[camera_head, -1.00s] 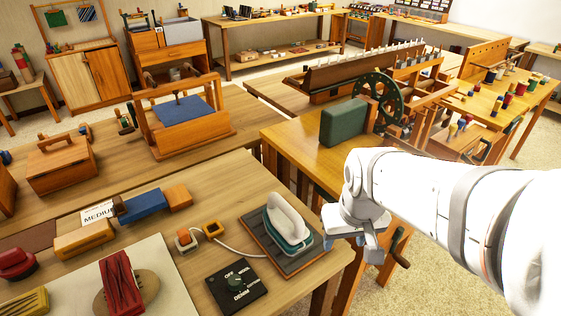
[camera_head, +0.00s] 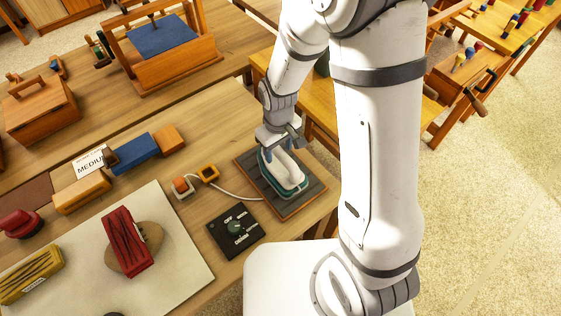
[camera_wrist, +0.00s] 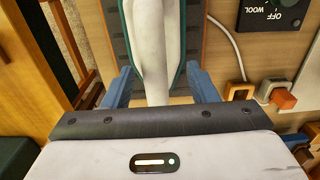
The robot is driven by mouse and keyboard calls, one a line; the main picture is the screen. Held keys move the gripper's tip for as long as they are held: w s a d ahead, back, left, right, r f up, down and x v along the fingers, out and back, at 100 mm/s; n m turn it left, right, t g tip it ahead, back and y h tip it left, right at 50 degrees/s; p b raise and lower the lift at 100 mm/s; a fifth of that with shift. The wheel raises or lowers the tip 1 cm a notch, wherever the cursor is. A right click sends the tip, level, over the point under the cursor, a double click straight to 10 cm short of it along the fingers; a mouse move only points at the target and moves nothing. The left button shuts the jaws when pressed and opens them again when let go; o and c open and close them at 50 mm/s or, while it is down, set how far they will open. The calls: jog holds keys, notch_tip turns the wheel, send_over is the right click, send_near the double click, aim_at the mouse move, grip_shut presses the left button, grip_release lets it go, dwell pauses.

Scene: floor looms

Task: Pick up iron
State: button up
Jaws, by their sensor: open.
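The iron (camera_head: 291,178) has a white handle and a teal-edged body. It rests on a dark grey pad with a wooden border (camera_head: 309,194) near the table's right edge. My gripper (camera_head: 283,151) is over the iron's far end, pointing down. In the wrist view, my gripper (camera_wrist: 162,88) is open, with one blue finger on each side of the white handle of the iron (camera_wrist: 153,40). I cannot tell how far down the handle the fingers reach. My gripper hides the iron's far end in the head view.
A black dial panel (camera_head: 235,228) lies left of the pad, with a pale cord by it. A cream board (camera_head: 180,265) carries a red bundle (camera_head: 126,242). A wooden frame with blue cloth (camera_head: 160,38) stands further back.

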jog(key=f, duration=0.1)
jog(key=f+p, duration=0.1)
jog(key=f, duration=0.2)
jog(key=shift+w+d+f, duration=0.15)
jog(key=shift+w+d, duration=0.05)
jog(key=shift+d, duration=0.05)
jog(key=shift+f, duration=0.45)
jog(key=shift+f, duration=0.2)
jog(key=shift+c, duration=0.2)
grip_shut()
dwell(0.5)
